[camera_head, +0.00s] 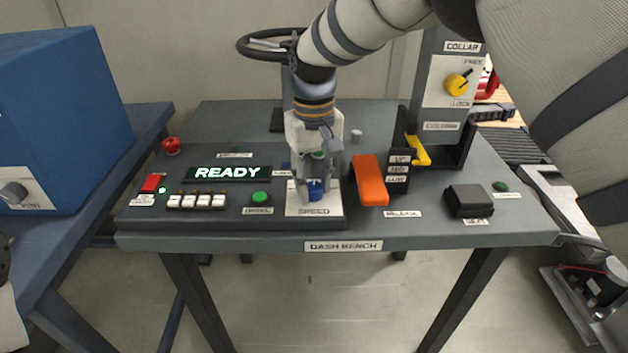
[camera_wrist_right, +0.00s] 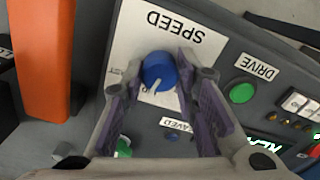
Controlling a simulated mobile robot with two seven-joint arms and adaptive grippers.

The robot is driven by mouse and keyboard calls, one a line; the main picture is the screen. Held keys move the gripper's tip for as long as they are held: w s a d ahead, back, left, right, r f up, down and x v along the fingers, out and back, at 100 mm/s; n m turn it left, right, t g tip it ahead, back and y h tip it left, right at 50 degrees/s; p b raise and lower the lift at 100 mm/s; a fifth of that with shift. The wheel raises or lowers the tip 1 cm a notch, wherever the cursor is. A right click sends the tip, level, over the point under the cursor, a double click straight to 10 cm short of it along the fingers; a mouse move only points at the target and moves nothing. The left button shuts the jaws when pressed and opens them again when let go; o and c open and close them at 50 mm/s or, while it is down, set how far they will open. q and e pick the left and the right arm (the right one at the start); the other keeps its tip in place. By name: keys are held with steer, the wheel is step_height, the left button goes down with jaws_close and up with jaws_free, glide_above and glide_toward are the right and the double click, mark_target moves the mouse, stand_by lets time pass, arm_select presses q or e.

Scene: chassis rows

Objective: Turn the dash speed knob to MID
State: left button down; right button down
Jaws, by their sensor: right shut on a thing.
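The blue speed knob (camera_head: 316,190) stands on a white plate marked SPEED (camera_head: 299,210) at the front right of the dash panel. My right gripper (camera_head: 315,184) reaches down from above and is shut on the knob. In the right wrist view the knob (camera_wrist_right: 157,68) sits between the fingertips of my right gripper (camera_wrist_right: 161,70), one on each side. A pale pointer line on the knob aims toward the picture's bottom, slightly left. My left gripper does not show.
A green DRIVE button (camera_head: 260,198) and a row of white switches (camera_head: 196,201) lie left of the knob. The display (camera_head: 228,173) reads READY. An orange release lever (camera_head: 370,180) stands close on the right. A black seat block (camera_head: 468,200) is farther right.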

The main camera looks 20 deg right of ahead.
mark_target(313, 186)
steer(key=shift+n, duration=0.9)
steer(key=c, duration=1.2)
jaws_free()
steer(key=shift+c, duration=0.2)
step_height(313, 186, up, 12)
